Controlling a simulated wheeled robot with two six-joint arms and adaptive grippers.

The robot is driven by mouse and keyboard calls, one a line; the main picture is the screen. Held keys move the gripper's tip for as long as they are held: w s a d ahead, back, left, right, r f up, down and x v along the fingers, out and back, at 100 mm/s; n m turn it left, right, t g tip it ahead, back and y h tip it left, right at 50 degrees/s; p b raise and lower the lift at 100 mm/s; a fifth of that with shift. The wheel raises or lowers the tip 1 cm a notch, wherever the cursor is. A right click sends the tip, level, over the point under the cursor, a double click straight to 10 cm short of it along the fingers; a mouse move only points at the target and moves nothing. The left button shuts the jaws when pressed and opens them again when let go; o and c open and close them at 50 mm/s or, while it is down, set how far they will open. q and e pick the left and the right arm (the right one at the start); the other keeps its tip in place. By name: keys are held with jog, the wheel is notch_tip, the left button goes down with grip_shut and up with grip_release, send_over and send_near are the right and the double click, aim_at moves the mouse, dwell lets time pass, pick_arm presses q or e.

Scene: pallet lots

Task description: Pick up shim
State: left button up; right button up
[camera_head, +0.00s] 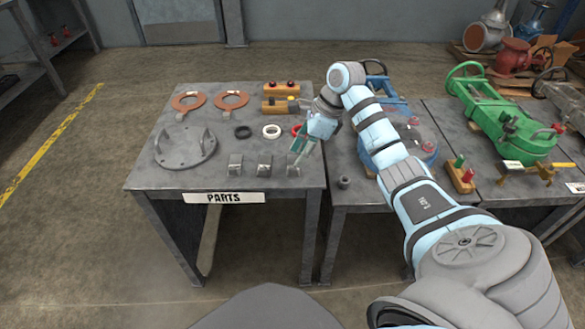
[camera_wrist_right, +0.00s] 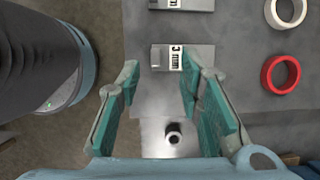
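Three small grey metal shims stand in a row near the front edge of the parts table: a left one (camera_head: 235,165), a middle one (camera_head: 265,166) and a right one (camera_head: 293,168). In the right wrist view the right shim (camera_wrist_right: 161,58), marked 3 mm, lies just beyond my fingertips, roughly in line with the gap between them. The middle shim (camera_wrist_right: 180,4) is cut off at the top edge. My right gripper (camera_head: 298,156) is open and empty, with teal finger pads (camera_wrist_right: 160,78), over the table's right end. My left gripper is not in view.
The parts table (camera_head: 150,178) also holds a red ring (camera_wrist_right: 281,74), a white ring (camera_head: 271,131), a black ring (camera_head: 243,132), copper gaskets (camera_head: 231,99) and a grey flange (camera_head: 185,148).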

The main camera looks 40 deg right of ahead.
aim_at(293, 168)
jog(key=b+x, duration=0.1)
jog(key=x, duration=0.4)
jog(key=shift+s+a, duration=0.1)
jog(key=shift+s, duration=0.1)
jog(key=shift+r, duration=0.1)
grip_shut()
